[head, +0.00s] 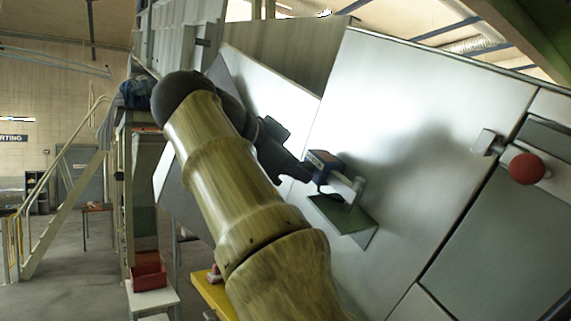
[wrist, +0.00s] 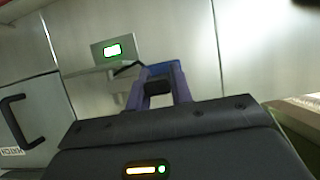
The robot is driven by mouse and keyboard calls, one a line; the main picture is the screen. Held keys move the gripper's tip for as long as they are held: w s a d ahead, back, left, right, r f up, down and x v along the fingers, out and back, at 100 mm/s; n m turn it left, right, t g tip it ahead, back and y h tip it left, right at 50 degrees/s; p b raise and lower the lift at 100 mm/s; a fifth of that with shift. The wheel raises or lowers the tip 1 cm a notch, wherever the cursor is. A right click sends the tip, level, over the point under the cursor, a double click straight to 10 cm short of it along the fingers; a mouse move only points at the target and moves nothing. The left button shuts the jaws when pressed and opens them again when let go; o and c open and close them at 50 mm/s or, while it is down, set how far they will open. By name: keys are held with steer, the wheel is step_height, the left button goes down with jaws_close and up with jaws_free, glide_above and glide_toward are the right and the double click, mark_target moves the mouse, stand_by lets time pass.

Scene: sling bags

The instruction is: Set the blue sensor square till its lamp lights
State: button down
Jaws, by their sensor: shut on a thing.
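The blue sensor (head: 322,162) is a small box on a pale bracket (head: 347,187) on the sloping metal panel. My gripper (head: 303,172) reaches it from the left and is shut on it. In the wrist view the sensor (wrist: 163,70) shows between the fingertips, partly hidden by them. A dark cable loops beside it. A bright white patch edged in green (wrist: 112,50) glows on a small grey plate left of the sensor. I cannot tell whether this is the sensor's lamp. No lit lamp is discernible on the sensor in the head view.
A greenish plate (head: 340,213) juts out under the bracket. A red knob (head: 526,169) sits on the panel at right. A black handle (wrist: 14,120) stands out at left in the wrist view. Stairs with a yellow rail (head: 62,170) are far left, beyond open floor.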

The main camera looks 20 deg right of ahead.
steer(key=shift+f, duration=0.15)
steer(key=c, duration=1.5)
jaws_free()
steer(key=shift+o, duration=1.3)
steer(key=shift+w+d, duration=0.15)
steer(key=shift+d, duration=0.05)
steer(key=shift+s+a+r, duration=0.25)
steer(key=shift+a+r, duration=0.05)
steer(key=shift+a, duration=0.25)
steer(key=s+a, duration=0.4)
steer(key=a, duration=0.6)
steer(key=shift+s+r, duration=0.2)
steer(key=shift+s, duration=0.15)
steer(key=shift+a, duration=0.2)
